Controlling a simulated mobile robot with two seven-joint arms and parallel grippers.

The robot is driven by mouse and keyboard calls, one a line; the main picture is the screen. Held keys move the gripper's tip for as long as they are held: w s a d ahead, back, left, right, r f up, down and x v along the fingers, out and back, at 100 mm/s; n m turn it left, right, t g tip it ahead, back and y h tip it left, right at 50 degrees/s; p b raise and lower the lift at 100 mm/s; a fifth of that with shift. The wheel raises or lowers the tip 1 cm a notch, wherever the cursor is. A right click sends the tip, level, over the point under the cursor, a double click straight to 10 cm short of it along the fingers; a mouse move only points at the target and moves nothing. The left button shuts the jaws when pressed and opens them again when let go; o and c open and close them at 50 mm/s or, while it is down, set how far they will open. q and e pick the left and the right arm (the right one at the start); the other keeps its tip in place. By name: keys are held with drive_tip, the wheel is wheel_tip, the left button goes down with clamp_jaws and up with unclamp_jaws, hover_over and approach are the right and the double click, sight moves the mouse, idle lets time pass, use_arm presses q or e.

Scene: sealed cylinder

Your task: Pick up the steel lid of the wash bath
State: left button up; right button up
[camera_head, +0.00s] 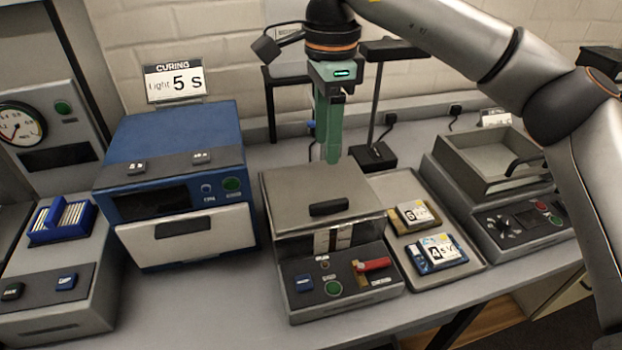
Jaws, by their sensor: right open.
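A flat steel lid (290,190) with a black bar handle (329,207) lies on top of the grey bath-like unit (300,306) at the centre. The unit carries no readable name; its front panel has a red lever, a green button and a blue button. My right gripper (332,158) is green and points down over the lid's back part, behind the handle. It is open and empty, with its fingers seen almost in line. Whether its tips touch the lid cannot be told. My left gripper is not in view.
The blue curing box (180,160) stands close on the left. A tray (402,190) with two labelled packs is on the right, then a grey open-topped unit (505,225). A black stand (374,157) is behind my right gripper. The front bench strip is clear.

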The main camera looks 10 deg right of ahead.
hover_over(326, 203)
drive_tip(key=f, duration=0.7)
drive_tip(key=shift+w+d, duration=0.1)
drive_tip(key=shift+w, duration=0.15)
drive_tip(key=shift+s+f+p, duration=0.15)
drive_tip(key=shift+f+p, duration=0.3)
drive_tip(key=shift+f, duration=0.85)
drive_tip(key=shift+s+f+p, duration=0.1)
drive_tip(key=shift+f+p, duration=0.35)
drive_tip(key=shift+f, duration=0.85)
clamp_jaws()
drive_tip(key=shift+r, duration=0.1)
